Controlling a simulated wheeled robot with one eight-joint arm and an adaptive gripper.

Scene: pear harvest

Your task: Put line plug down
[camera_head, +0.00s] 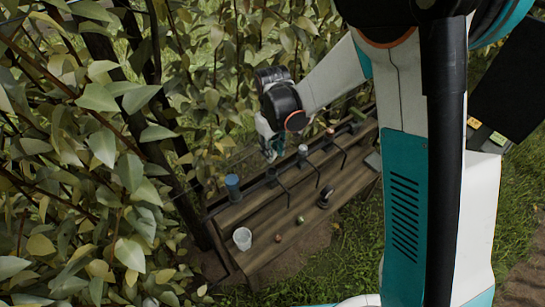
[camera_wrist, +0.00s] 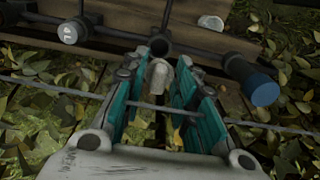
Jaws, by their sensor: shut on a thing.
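In the wrist view my gripper (camera_wrist: 157,66) is shut on a small pale grey, rounded plug (camera_wrist: 159,76) held between the fingertips. The plug lies just in front of the dark round end of a pipe stub (camera_wrist: 160,44); I cannot tell whether they touch. In the head view my gripper (camera_head: 271,150) hangs over the back edge of the wooden bench (camera_head: 262,258), beside the dark pipe line. The plug cannot be made out there.
A blue-capped stub (camera_head: 232,184) and a white-capped stub (camera_head: 288,147) stand on either side of my gripper. A white cup (camera_head: 242,239) stands at the bench's left end. A dark fitting (camera_head: 325,197) and small round pieces lie in front. Leaves (camera_head: 120,130) crowd the left.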

